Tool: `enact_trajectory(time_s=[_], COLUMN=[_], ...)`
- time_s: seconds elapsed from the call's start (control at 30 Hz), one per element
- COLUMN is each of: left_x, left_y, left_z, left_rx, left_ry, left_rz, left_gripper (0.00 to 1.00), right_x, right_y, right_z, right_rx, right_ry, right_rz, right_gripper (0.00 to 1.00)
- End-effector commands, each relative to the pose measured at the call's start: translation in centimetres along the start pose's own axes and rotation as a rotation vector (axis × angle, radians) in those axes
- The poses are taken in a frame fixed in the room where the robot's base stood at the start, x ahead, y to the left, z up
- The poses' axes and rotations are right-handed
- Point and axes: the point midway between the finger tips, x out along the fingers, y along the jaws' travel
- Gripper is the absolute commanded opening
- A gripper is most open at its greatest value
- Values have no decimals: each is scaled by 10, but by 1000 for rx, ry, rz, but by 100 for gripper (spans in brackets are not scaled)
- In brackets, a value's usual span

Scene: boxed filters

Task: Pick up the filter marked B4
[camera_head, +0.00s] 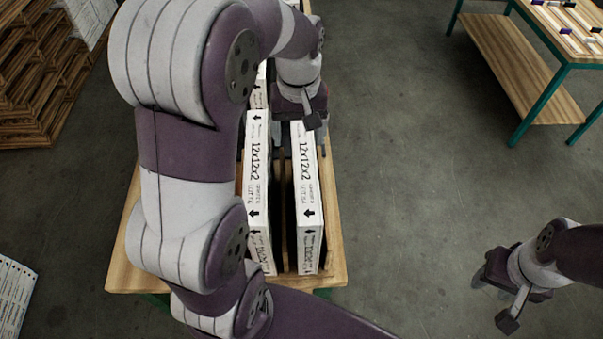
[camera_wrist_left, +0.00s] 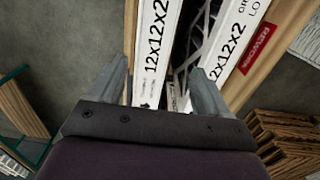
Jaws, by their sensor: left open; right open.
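White boxed filters marked 12x12x2 stand upright on a wooden table. In the head view, one (camera_head: 257,185) is on the left and another (camera_head: 305,195) on the right, with a gap between. No B4 mark is legible. My open left gripper (camera_head: 299,148) is at the far end of the right filter, partly hidden by its own arm. Contact cannot be told. My right gripper (camera_head: 493,302) is open and empty, away from the table.
The wooden table (camera_head: 125,270) carries the filters; my left arm covers much of its left side. A red REWORK label (camera_wrist_left: 258,48) shows in the wrist view. Floor between is clear.

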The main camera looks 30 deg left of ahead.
Motion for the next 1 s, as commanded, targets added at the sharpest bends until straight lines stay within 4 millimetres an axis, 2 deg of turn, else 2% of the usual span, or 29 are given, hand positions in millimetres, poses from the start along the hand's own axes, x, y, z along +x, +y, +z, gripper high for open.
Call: enact_trajectory(time_s=[0.03, 0.1, 0.2, 0.37, 0.43, 0.57, 0.7, 0.9, 0.93, 1.0], left_x=[18, 39, 61, 73, 78, 100, 120, 124, 124, 124], left_y=[0, 0, 1, 1, 3, 9, 8, 8, 8, 8], left_z=[0, 0, 0, 1, 1, 4, 3, 3, 3, 3], left_rx=[0, 0, 1, 1, 2, 4, 2, 2, 2, 2], left_ry=[-1, 0, 0, -1, -2, -6, -2, 1, 1, 1], left_rz=[0, 0, 0, 0, -1, -3, -1, 0, 0, 0], left_gripper=[78, 78, 78, 78, 78, 78, 78, 78, 74, 52], right_x=[17, 37, 57, 57, 51, 36, 36, 37, 37, 37], right_y=[0, 0, 0, 0, 0, 0, 0, 0, 0, 0], right_z=[2, 5, 8, 8, 7, 5, 5, 5, 5, 5], right_rx=[0, 0, 0, 0, 0, 0, 0, 0, 0, 0], right_ry=[-1, -1, -2, -1, -1, 0, -1, -1, -1, -1], right_rz=[0, 0, 0, 0, 0, 0, 0, 0, 0, 0], right_gripper=[43, 43, 43, 43, 43, 43, 43, 43, 43, 43])
